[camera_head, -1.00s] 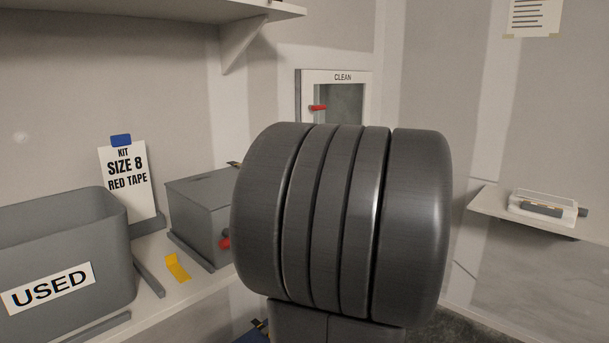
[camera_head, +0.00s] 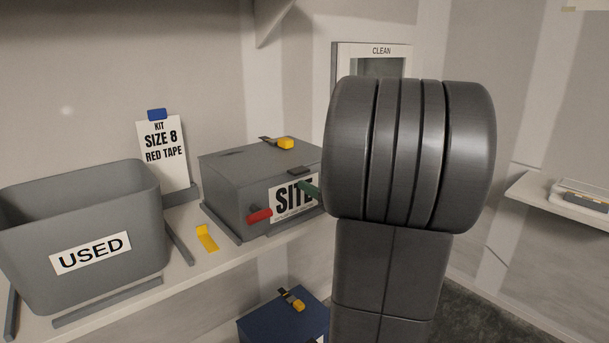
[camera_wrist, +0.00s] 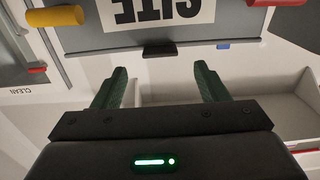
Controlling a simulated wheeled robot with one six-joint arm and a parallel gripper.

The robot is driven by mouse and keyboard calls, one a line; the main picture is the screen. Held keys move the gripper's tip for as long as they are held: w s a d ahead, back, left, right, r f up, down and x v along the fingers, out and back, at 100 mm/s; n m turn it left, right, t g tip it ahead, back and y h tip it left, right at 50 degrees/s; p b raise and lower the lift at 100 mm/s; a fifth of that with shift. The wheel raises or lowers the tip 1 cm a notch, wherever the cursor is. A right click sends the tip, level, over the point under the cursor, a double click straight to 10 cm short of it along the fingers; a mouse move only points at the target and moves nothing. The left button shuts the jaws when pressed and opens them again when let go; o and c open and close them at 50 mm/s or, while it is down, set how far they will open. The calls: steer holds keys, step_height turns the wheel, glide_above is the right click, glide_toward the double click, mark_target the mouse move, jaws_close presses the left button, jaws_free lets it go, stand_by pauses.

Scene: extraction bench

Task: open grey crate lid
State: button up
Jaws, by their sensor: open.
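The grey crate (camera_head: 228,185) stands on the bench with its lid (camera_head: 245,160) down. It has a SITE label (camera_head: 290,198) and a red handle (camera_head: 259,215) on its front. A small dark tab (camera_head: 300,170) sits at the lid's front edge. My gripper (camera_head: 308,190) shows as a green fingertip in front of the label; my arm hides the rest. In the wrist view my gripper (camera_wrist: 160,70) is open and empty, its fingers apart. The dark tab (camera_wrist: 159,50) lies just past the fingertips, between their lines. The SITE label (camera_wrist: 163,12) appears upside down.
A grey USED bin (camera_head: 85,215) and a SIZE 8 RED TAPE card (camera_head: 163,150) stand to the left. A yellow piece (camera_head: 206,238) lies on the bench. A blue crate (camera_head: 280,325) is below. A CLEAN cabinet (camera_head: 373,50) hangs behind; a shelf (camera_head: 540,195) is at right.

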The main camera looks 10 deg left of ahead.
mark_target(303, 173)
steer(key=x, duration=0.6)
steer(key=shift+w+a, duration=0.15)
steer(key=shift+a, duration=0.05)
